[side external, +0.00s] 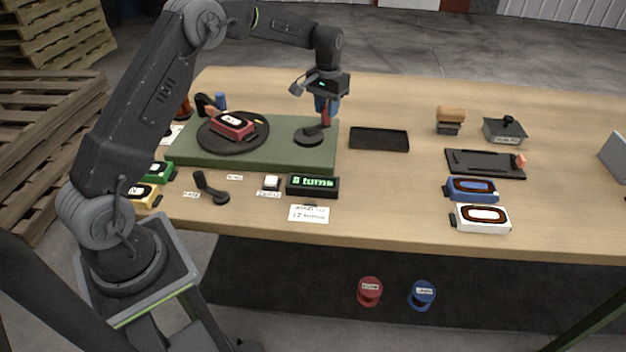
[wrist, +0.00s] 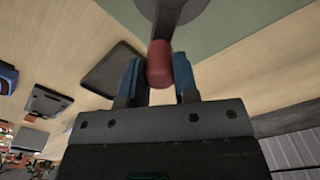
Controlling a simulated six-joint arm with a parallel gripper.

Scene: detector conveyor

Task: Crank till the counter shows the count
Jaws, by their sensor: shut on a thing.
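My gripper (side external: 326,103) is shut on the red crank handle (wrist: 159,64), with a blue fingertip on each side of it in the wrist view. The dark crank (side external: 309,137) sits at the right end of the green base (side external: 262,157), its arm reaching toward my gripper. The counter (side external: 312,185) at the table's front shows green text, a digit that looks like 0 or 8, then "turns". A white card (side external: 308,213) in front of it carries small print that seems to include "12". On the base's left part, a red detector (side external: 232,125) lies on a dark round turntable (side external: 205,142).
A white button block (side external: 271,182) and a black lever (side external: 211,190) stand left of the counter. A black tray (side external: 379,139) lies right of the base. Blue (side external: 472,189) and white (side external: 482,218) detectors lie farther right. The table between tray and counter is clear.

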